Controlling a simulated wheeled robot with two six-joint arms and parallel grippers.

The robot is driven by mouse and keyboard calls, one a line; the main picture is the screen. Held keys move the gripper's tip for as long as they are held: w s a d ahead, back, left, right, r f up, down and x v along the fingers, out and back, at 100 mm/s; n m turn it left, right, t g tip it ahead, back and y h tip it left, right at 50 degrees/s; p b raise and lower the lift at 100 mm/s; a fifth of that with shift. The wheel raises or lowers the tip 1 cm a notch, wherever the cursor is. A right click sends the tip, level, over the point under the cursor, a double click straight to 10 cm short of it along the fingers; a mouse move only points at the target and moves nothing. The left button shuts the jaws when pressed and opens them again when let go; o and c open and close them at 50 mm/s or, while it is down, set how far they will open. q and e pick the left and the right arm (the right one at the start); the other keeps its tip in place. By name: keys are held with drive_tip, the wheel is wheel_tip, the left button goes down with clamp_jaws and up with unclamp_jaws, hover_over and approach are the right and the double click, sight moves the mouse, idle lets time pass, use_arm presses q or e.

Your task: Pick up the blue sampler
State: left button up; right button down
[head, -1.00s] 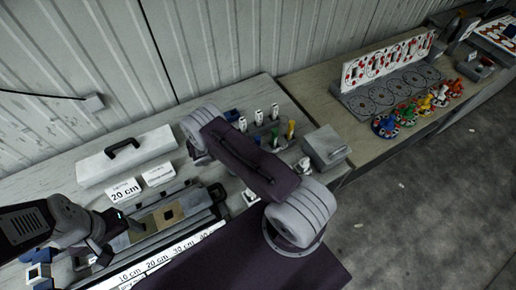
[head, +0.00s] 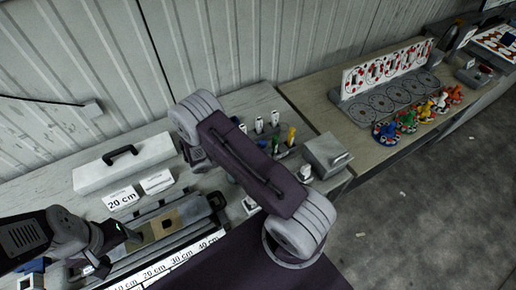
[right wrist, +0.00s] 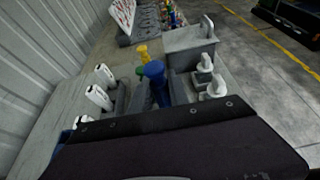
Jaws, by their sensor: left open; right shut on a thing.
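In the head view my right arm covers part of the rack. My left gripper (head: 98,263) is at the lower left of the head view, open, by the near end of the long grey core tray (head: 185,222).
Coloured pieces (head: 408,118) stand on the farther table.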

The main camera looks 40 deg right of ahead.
drive_tip(key=s+r+b, duration=0.1)
drive_tip(key=s+r, duration=0.3)
drive_tip(key=s, duration=0.3)
drive_tip(key=shift+s+a+r, duration=0.3)
drive_tip(key=shift+s+a, duration=0.1)
drive_tip(key=shift+a, duration=0.05)
